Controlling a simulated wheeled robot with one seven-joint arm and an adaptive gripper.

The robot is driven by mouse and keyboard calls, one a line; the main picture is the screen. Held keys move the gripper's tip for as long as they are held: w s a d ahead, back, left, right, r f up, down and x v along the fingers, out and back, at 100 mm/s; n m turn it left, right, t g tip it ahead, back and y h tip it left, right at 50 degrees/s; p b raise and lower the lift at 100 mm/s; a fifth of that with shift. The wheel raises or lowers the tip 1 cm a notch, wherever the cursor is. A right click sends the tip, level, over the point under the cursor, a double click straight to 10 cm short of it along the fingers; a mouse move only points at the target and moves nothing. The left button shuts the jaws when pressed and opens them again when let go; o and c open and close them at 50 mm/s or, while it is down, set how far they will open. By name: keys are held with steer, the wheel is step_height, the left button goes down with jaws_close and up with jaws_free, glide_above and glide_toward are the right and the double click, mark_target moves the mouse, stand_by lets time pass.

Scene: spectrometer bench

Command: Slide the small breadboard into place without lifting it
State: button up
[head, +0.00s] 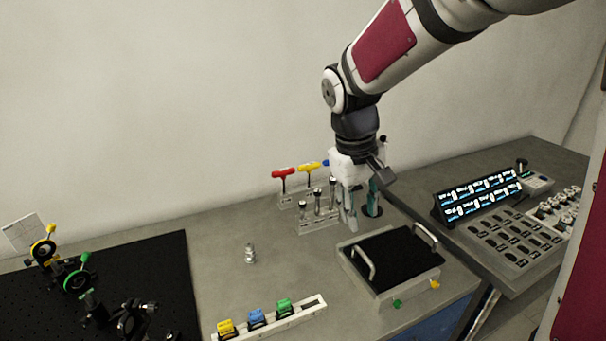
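The small breadboard (392,258) is a black square plate on a pale base, with two silver bar handles on opposite sides. It sits level on the right part of the grey bench. A green knob (397,303) and a yellow knob (435,284) show at its front edge. My gripper (361,214) points down above the bench, just behind and to the left of the breadboard, apart from its handles. Its fingers look spread, with nothing seen between them. The far fingertip is partly lost against a dark round opening.
A small metal part (250,254) stands alone mid-bench. A holder with coloured blocks (300,317) lies in front. A large black breadboard (165,270) with optics is left; a lit display (478,196) is right.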

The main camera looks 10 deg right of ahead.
mark_target(362, 252)
steer(key=f, duration=0.4)
steer(key=d+f, duration=0.1)
steer(key=f, duration=0.4)
steer(key=w+d+f, duration=0.1)
steer(key=f, duration=0.4)
steer(key=shift+d, duration=0.2)
steer(key=shift+r, duration=0.1)
jaws_close()
steer(key=shift+w, duration=0.1)
